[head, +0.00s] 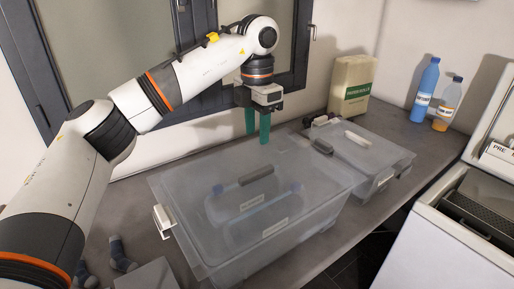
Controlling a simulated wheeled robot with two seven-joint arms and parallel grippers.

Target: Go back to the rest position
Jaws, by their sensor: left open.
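My left arm comes in from the left and reaches across the counter. My left gripper (258,126) has green fingers that point down and stand apart, with nothing between them. In the picture it is just behind the back edge of the lid of a large translucent bin (208,244). I cannot tell whether the fingers touch anything. My right gripper is not in view.
A tan carton (353,84), a blue bottle (424,92) and an orange bottle (446,107) stand at the back. Socks (120,255) lie front left. A white machine (450,250) is at right.

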